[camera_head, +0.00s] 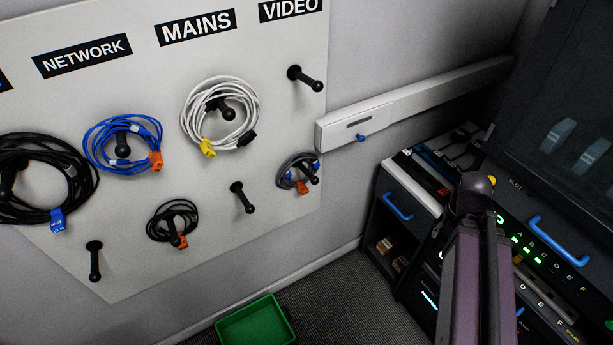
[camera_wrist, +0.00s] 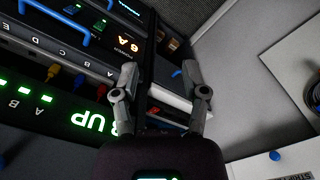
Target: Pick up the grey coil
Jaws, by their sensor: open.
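The grey coil (camera_head: 290,171) is a small cable loop with blue and orange parts, hanging on a black peg at the lower right of the white pegboard (camera_head: 265,55). At the right edge of the wrist view, part of a dark coil with orange on it shows, cut off by the frame; it looks like the same coil. My gripper (camera_wrist: 160,75) is open, with nothing between its fingers. It points toward the rack and floor, well apart from the coil. In the head view my arm stands in front of the rack and the fingers are not visible.
The board also holds a white coil (camera_head: 187,119), a blue coil (camera_head: 91,143), a large black coil (camera_head: 84,181) and a small black coil (camera_head: 153,226). Several pegs are bare. A green bin (camera_head: 258,325) stands on the floor. A wall rail (camera_head: 420,98) runs right of the board toward the rack (camera_head: 411,190).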

